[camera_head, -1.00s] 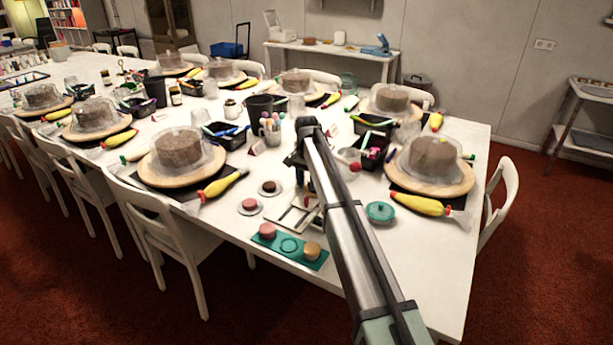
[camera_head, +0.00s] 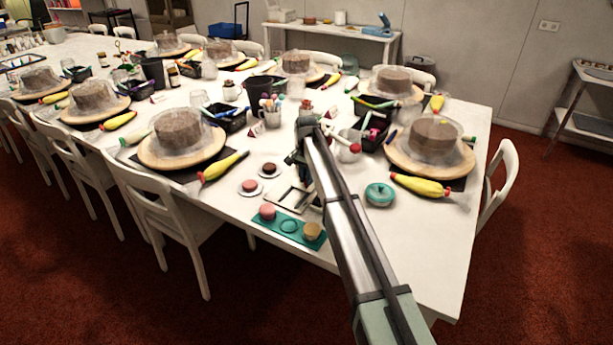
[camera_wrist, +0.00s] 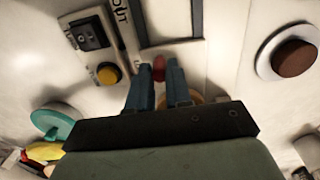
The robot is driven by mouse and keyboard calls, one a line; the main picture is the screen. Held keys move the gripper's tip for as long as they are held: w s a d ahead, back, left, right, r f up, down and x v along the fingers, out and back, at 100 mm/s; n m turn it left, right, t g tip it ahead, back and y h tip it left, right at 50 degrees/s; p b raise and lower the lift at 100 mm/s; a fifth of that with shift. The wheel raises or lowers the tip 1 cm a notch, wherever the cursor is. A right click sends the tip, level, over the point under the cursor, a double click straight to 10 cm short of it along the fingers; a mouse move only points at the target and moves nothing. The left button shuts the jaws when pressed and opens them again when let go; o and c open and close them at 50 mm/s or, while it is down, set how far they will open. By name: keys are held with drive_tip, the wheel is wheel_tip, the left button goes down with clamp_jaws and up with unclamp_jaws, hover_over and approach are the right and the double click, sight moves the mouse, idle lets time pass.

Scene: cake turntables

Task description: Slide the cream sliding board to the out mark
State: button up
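The cream sliding board (camera_head: 289,197) is in a pale fixture with dark edges, behind the teal tray. In the wrist view, a cream panel with a dark border (camera_wrist: 170,18), which seems to be the board, lies just beyond my fingertips. The out mark (camera_wrist: 122,12), dark lettering partly cut off by the frame edge, is to its left. My gripper (camera_wrist: 160,72) has its two blue fingers close together, with a red knob (camera_wrist: 158,68) between their tips. Contact on both sides looks likely. In the head view my arm hides the fingertips and the fixture's right part.
A black switch (camera_wrist: 88,33) and yellow button (camera_wrist: 108,73) sit left of the fingers. A teal tray with small cakes (camera_head: 289,226) is in front, a teal lidded dish (camera_head: 379,194) to the right. Small cakes on saucers (camera_head: 250,187) stand left. Cake turntables (camera_head: 429,155) surround the area.

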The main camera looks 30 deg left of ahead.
clamp_jaws()
drive_tip(key=shift+s, duration=0.1)
drive_tip(key=shift+s, duration=5.05)
drive_tip(key=o, duration=0.6)
unclamp_jaws()
drive_tip(key=shift+c, duration=0.2)
drive_tip(key=shift+r, duration=0.1)
wheel_tip(320, 180, up, 7)
